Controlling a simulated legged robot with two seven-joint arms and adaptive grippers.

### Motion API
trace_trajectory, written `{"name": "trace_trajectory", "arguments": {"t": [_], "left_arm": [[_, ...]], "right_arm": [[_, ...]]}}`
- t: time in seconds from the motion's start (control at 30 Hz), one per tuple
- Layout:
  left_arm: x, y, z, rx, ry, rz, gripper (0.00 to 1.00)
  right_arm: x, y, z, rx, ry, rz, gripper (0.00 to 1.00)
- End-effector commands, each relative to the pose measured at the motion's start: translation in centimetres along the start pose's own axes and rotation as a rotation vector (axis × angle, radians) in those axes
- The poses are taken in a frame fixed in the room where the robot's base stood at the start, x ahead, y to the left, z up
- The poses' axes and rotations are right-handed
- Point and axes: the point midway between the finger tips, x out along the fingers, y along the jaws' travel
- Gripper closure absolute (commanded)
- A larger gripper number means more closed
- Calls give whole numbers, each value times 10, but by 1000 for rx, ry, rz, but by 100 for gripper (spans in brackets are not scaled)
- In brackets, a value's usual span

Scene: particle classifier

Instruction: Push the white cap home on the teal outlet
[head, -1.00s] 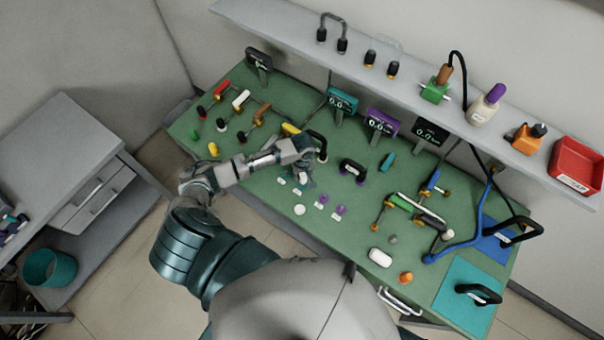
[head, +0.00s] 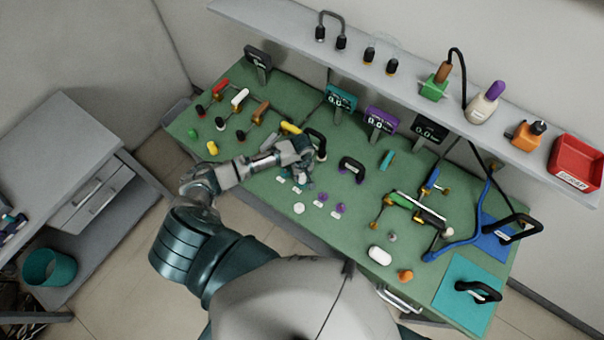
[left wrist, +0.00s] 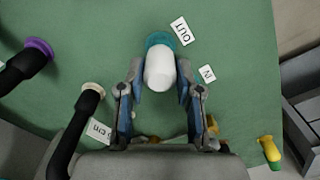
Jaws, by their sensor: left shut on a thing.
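In the left wrist view the white cap (left wrist: 159,72) sits between the fingers of my left gripper (left wrist: 159,80), which is shut on it. The teal outlet (left wrist: 159,39) shows just beyond the cap's far end, in line with it. The cap appears to meet or overlap the teal edge; I cannot tell how deep it sits. In the head view my left gripper (head: 302,178) is low over the middle of the green bench, and its hand largely hides the cap and outlet. My right gripper is in neither view.
An OUT label (left wrist: 182,31) and an IN label (left wrist: 207,74) lie beside the outlet. Black handles stand close by, one (head: 353,168) to the right of my gripper. A white disc (head: 299,208) and purple caps (head: 340,208) lie nearer the front edge.

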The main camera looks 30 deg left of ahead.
Motion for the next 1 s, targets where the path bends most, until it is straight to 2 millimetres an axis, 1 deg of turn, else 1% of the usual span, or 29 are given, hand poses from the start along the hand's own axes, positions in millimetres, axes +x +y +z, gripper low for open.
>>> {"name": "trace_trajectory", "arguments": {"t": [0.67,0.7,0.77,0.8,1.0], "left_arm": [[18,0,0,-1,-2,-1,95],[17,0,0,0,-1,-1,56],[17,0,0,0,-1,-1,41],[17,0,0,0,-1,-1,37],[17,0,0,-1,0,0,37]], "right_arm": [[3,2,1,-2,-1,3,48],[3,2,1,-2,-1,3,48],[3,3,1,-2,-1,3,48],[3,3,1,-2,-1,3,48],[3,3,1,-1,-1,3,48]]}}
